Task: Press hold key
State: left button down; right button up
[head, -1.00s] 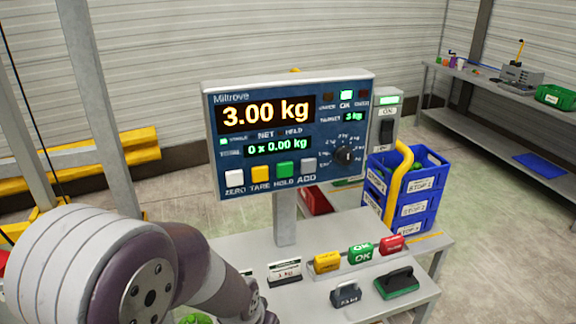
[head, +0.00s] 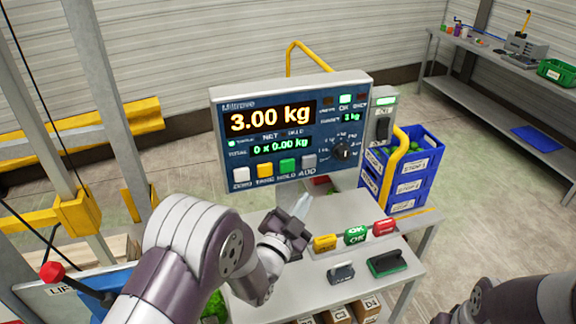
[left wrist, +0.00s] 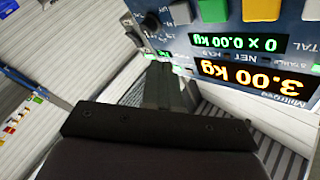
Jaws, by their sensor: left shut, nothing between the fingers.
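The scale panel (head: 330,112) faces me and reads 3.00 kg, with 0 x 0.00 kg below. The green HOLD key (head: 287,166) sits in the bottom row, between the yellow TARE key (head: 264,170) and the grey ADD key (head: 309,161). My left gripper (head: 302,204) is shut and empty, just below and in front of the panel, apart from the HOLD key. In the left wrist view the panel is upside down, with the green key (left wrist: 213,10) at the top edge, right of the shut fingers (left wrist: 162,84). My right gripper is out of view.
Yellow, green and red blocks (head: 356,236) stand on the scale table (head: 330,208), with stamp-like pads (head: 388,263) in front. Blue crates (head: 410,175) stand right of the panel. Part of my right arm (head: 515,302) shows at lower right.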

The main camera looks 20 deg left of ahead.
pick_arm(q)
jog(key=b, duration=0.2)
send_near(295, 164)
jog(key=w+d, duration=0.3)
jog(key=w, duration=0.1)
jog(key=shift+w+a+r, duration=0.25)
jog(key=shift+a+r, duration=0.1)
jog(key=shift+a, duration=0.15)
dwell(1.4)
jog(key=shift+w+a+b, duration=0.25)
jog(key=shift+w+b, duration=0.1)
jog(key=shift+b, duration=0.1)
jog(key=shift+w+a+b, duration=0.2)
jog(key=shift+w+b, duration=0.1)
jog(key=shift+b, duration=0.05)
dwell(0.4)
dwell(0.4)
jog(key=shift+s+d, duration=0.45)
jog(key=shift+s, duration=0.25)
